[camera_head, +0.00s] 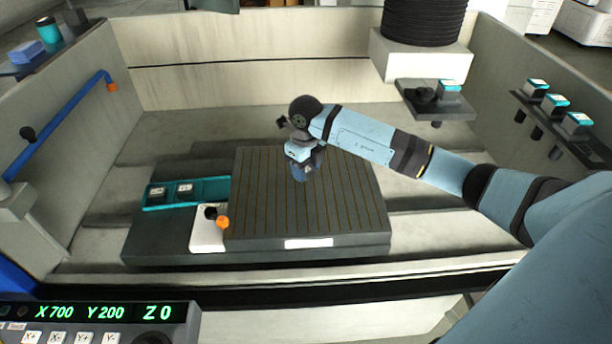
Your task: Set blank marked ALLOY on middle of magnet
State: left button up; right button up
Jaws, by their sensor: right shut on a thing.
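The magnet (345,205) is a dark, flat block with fine brownish lines running front to back, in the centre of the head view. My right gripper (303,172) comes in from the right and is over the back half of the magnet, left of its centre line. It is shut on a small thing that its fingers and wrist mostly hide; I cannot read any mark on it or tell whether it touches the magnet. Two small blanks (154,194) (184,188) lie in a teal tray (215,184) left of the magnet; their marks are too small to read. My left gripper is not in view.
Several more stand on the right wall ledge (565,135). A control panel (95,320) is at front left. Most of the magnet's top is clear.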

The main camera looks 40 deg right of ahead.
aim_at(306, 185)
notch_tip(306, 185, down, 3)
jog(key=shift+f, duration=0.2)
jog(key=shift+f, duration=0.2)
jog(key=o, duration=1.2)
jog(key=shift+c, duration=0.2)
jog(key=shift+r, duration=0.15)
